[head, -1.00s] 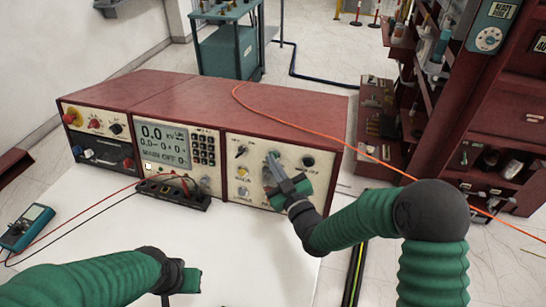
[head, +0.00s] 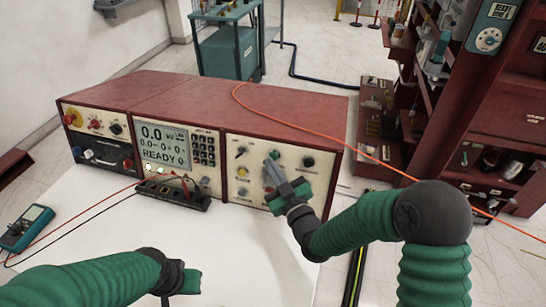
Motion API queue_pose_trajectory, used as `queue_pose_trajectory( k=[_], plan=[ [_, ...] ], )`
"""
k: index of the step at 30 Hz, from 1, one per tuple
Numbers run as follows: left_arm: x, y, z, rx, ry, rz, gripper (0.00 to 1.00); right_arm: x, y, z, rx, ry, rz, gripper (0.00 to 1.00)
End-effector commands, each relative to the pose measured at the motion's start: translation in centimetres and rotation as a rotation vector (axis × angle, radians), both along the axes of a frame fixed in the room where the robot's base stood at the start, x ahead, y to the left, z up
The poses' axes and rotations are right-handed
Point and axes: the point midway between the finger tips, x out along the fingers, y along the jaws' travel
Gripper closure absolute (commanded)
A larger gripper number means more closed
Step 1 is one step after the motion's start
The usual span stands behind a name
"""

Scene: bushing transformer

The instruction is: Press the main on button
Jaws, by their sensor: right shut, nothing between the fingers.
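The red-cased console (head: 240,105) stands on the white table, with cream front panels. Its display (head: 163,147) reads "0.0 kV" and "READY". My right gripper (head: 272,165) is shut and empty in front of the right-hand panel (head: 232,150), its tips close to the panel's upper middle. The gripper covers part of that panel. I cannot make out the main on button clearly, nor tell whether the tips touch the panel. A yellow button (head: 242,172) shows left of the gripper. My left gripper (head: 193,281) is low over the table; its fingers are not clear.
A black terminal strip (head: 172,192) with red and black leads lies before the console. A blue multimeter (head: 27,228) is at the left. An orange cable (head: 330,138) crosses the console top. The white table front (head: 90,235) is mostly clear. Red shelving stands at the right.

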Motion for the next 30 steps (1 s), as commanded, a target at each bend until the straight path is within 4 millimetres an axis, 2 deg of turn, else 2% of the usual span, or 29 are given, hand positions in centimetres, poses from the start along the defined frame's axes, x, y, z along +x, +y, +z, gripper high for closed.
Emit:
queue_pose_trajectory(
  k=[8,22,30],
  plan=[
    [0.0,0.0,0.0,0.000,0.000,0.000,1.00,-0.1,0.1,0.1,0.000,-0.001,0.000,1.00],
    [0.0,0.0,0.4,0.000,0.000,0.000,1.00,-4.1,1.4,1.2,0.001,-0.001,0.002,1.00],
    [0.0,0.0,0.4,0.000,0.000,0.000,1.00,-4.6,1.5,1.2,0.000,-0.001,0.000,1.00]
  ],
)
